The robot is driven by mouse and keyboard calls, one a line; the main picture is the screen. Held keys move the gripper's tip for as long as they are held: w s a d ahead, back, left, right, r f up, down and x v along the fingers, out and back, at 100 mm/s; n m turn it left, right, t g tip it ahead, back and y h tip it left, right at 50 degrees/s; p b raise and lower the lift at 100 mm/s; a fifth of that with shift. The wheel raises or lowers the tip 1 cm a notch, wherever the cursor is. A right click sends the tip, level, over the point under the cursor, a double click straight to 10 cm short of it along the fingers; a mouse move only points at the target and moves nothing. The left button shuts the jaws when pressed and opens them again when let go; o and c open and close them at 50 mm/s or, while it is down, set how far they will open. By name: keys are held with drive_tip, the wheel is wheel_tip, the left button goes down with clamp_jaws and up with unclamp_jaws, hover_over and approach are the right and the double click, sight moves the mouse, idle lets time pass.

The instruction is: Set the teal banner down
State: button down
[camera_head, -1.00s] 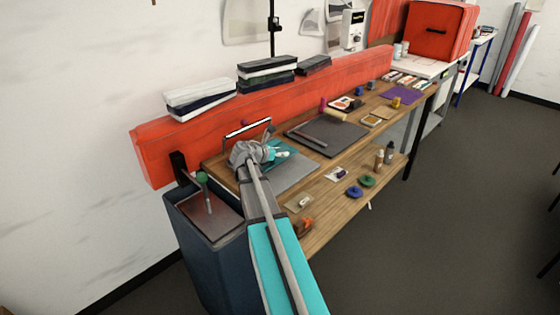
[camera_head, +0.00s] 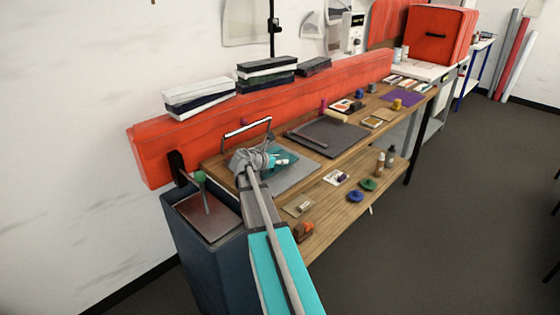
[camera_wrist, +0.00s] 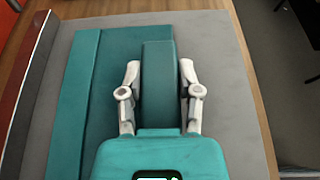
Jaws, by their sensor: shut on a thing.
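The teal banner (camera_head: 287,158) is a flat teal sheet over the grey mat (camera_head: 297,178) at the near end of the workbench. In the wrist view the sheet (camera_wrist: 100,75) spreads to the left, over the mat (camera_wrist: 232,110), and a raised teal part (camera_wrist: 159,85) stands between my fingers. My gripper (camera_head: 268,158) is shut on that raised part; in the wrist view its two pale fingers (camera_wrist: 159,80) are on either side. I cannot tell whether the sheet touches the mat. My gripper and arm hide part of it in the head view.
A thin upright frame (camera_head: 247,128) stands close behind my gripper. A dark board (camera_head: 320,136) lies farther along the bench. A dark blue cabinet (camera_head: 205,260) is at the near left, and a long red block (camera_head: 280,95) runs along the wall.

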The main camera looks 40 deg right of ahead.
drive_tip(key=shift+f, duration=0.2)
drive_tip(key=shift+c, duration=1.5)
unclamp_jaws()
drive_tip(key=shift+r, duration=0.2)
drive_tip(key=shift+a+r, duration=0.1)
wheel_tip(320, 180, up, 4)
drive_tip(key=p, duration=0.4)
hover_over(262, 176)
drive_tip(key=shift+p+v, duration=0.35)
drive_tip(key=shift+v, duration=0.65)
